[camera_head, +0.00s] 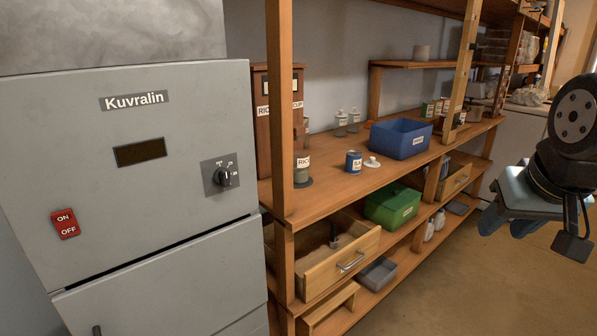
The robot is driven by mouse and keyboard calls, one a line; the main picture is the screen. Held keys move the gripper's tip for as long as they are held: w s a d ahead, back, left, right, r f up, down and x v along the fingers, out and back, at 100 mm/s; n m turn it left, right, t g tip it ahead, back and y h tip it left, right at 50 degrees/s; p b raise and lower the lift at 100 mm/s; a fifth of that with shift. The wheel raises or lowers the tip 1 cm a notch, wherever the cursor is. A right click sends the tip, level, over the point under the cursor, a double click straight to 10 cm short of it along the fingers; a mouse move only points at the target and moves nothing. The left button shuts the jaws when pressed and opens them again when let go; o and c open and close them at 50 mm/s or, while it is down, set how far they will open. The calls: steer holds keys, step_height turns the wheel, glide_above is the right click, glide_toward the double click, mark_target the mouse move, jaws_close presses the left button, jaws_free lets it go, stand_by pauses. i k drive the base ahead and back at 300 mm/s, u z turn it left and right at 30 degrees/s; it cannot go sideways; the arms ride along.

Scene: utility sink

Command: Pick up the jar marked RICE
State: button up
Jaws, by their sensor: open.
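A small jar with a white label that appears to read RICE (303,172) stands upright on the wooden shelf top, just right of the front post. A dark round disc shows at its base. My gripper (533,228) hangs at the far right, in front of the shelving and well apart from the jar. Its jaws are open, and nothing shows between them.
A blue labelled can (354,162), a white lid-like piece (372,162) and a blue bin (401,141) stand right of the jar. A wooden post (279,110) rises close on its left. A drawer (342,262) juts out below. The floor (470,285) is clear.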

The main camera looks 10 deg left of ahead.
mark_target(300, 167)
steer(key=z, duration=0.05)
steer(key=i, duration=1)
steer(key=u, duration=0.05)
